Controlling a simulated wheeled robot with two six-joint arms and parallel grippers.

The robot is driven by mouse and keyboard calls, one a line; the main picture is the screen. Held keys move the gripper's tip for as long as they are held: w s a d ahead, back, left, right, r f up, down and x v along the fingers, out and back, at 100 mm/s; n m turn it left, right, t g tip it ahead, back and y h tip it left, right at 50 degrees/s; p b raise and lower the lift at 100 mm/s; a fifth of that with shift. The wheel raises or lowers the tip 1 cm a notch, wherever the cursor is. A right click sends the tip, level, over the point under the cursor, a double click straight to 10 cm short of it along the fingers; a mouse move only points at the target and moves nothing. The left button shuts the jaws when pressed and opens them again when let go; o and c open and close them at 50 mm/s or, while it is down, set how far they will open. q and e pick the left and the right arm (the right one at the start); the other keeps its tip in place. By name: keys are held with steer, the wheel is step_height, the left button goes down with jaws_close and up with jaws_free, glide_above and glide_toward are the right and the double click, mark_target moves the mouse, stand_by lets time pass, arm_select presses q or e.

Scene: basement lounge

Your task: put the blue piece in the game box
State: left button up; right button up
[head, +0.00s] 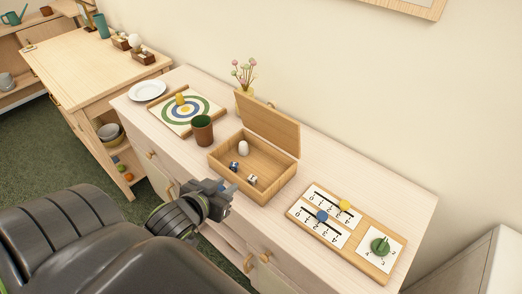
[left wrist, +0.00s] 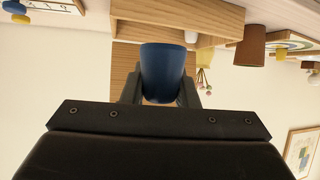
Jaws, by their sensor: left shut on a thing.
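The game box (head: 226,161) is a wooden box on the sideboard with its lid (head: 269,126) raised at the back. Inside lie a white egg-shaped piece (head: 243,148), a blue die (head: 233,166) and a white die (head: 252,179). My left gripper (head: 221,189) is just in front of the box's near left side, outside it. In the left wrist view it is shut on the blue piece (left wrist: 163,72), a rounded cylinder between the fingers. That view is upside down, with the box (left wrist: 190,17) beyond the piece. My right gripper is not in view.
A brown cup (head: 202,131) stands left of the box, by a target board (head: 163,117) with a yellow piece (head: 180,99). A white plate (head: 147,90) is farther left. A slider board (head: 335,253) with a green knob (head: 380,246) lies right. A flower vase (head: 244,88) stands behind.

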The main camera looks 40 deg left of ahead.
arm_select(q)
steer(key=w+f+p, duration=0.1)
steer(key=w, duration=0.5)
steer(key=w+d+f+p, duration=0.1)
steer(key=w, duration=0.5)
steer(key=w+f+p, duration=0.1)
steer(key=w+p, duration=0.1)
steer(key=w, duration=0.4)
steer(key=shift+w+d+f, duration=0.15)
steer(key=shift+d+f, duration=0.15)
steer(key=shift+f, duration=0.1)
step_height(320, 180, down, 3)
steer(key=shift+r, duration=0.2)
steer(key=shift+w+f+p, duration=0.1)
steer(key=shift+w+p, duration=0.1)
steer(key=shift+p, duration=0.15)
steer(key=shift+f, duration=0.2)
steer(key=shift+f, duration=0.1)
